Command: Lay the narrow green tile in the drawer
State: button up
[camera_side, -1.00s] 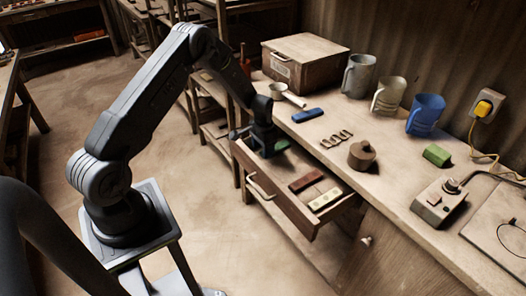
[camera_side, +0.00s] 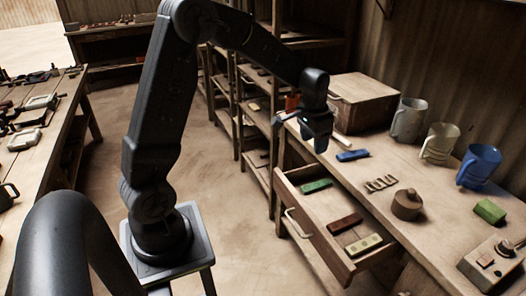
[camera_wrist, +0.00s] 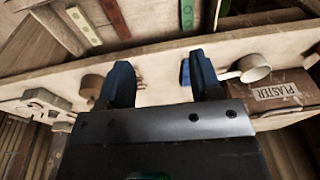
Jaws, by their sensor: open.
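The narrow green tile (camera_side: 315,186) lies in the open drawer (camera_side: 318,235), near its far left end. It also shows in the wrist view (camera_wrist: 187,15), speckled and apart from the fingers. A dark red tile (camera_side: 345,223) and a cream tile (camera_side: 363,245) lie toward the drawer's other end. My gripper (camera_side: 318,142) is raised above the back of the drawer and the bench edge. In the wrist view its two fingers (camera_wrist: 163,78) are spread with nothing between them.
On the bench are a blue tile (camera_side: 352,155), a brown round pot (camera_side: 407,204), a green block (camera_side: 490,211), several mugs such as the blue one (camera_side: 479,167), a control box (camera_side: 490,262) and a wooden box (camera_side: 362,101). There is free air above the drawer.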

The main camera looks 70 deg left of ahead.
jog(key=s+d+r+t, duration=0.2)
jog(key=s+d+r, duration=0.7)
jog(key=s+r, duration=0.15)
jog(key=s+d+r+t, duration=0.1)
jog(key=s+d, duration=0.3)
jog(key=s, duration=0.8)
jog(key=shift+s+d+t, duration=0.15)
jog(key=shift+d+t, duration=0.05)
jog(key=shift+t, duration=0.3)
